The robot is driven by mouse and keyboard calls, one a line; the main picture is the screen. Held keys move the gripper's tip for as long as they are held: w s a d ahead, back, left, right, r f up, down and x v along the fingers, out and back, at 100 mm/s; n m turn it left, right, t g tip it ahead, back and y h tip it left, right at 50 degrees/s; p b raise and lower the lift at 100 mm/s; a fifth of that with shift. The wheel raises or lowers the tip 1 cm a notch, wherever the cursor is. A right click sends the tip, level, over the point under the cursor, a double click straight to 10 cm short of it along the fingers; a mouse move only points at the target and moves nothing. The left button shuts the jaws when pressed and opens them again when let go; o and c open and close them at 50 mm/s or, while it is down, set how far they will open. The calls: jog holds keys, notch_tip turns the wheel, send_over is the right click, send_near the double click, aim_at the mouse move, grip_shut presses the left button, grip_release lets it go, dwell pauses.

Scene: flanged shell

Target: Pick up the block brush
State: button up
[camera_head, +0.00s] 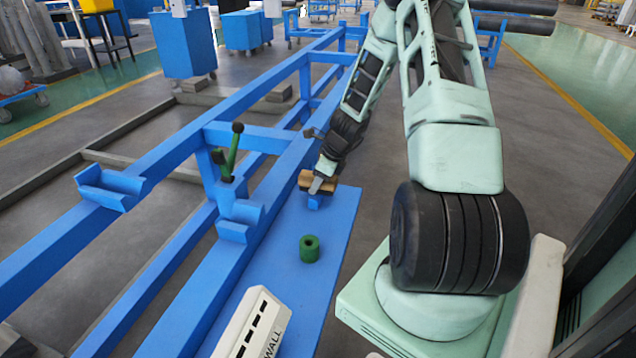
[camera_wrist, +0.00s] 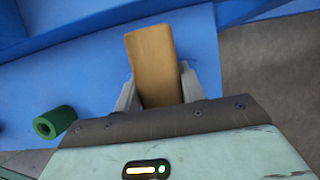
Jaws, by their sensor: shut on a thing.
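The block brush shows as a tan wooden block (camera_wrist: 155,62) between the two fingers in the wrist view. In the head view the brush (camera_head: 328,184) is at the far part of the blue bench top, with a blue part just under it. My gripper (camera_head: 317,186) is at the brush, and in the wrist view my gripper (camera_wrist: 158,92) has one finger on each side of the block, shut on it. The underside of the brush is hidden in the wrist view. I cannot tell whether it touches the bench.
A green hollow cylinder (camera_head: 310,249) stands on the blue bench top (camera_head: 330,225); it also shows in the wrist view (camera_wrist: 55,122). A white box (camera_head: 252,325) is at the near end. A green lever with black knobs (camera_head: 230,155) rises from the blue frame at left.

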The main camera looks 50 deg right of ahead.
jog(key=shift+r, duration=0.1)
notch_tip(320, 180, up, 10)
jog(key=p, duration=0.3)
jog(key=shift+r, duration=0.2)
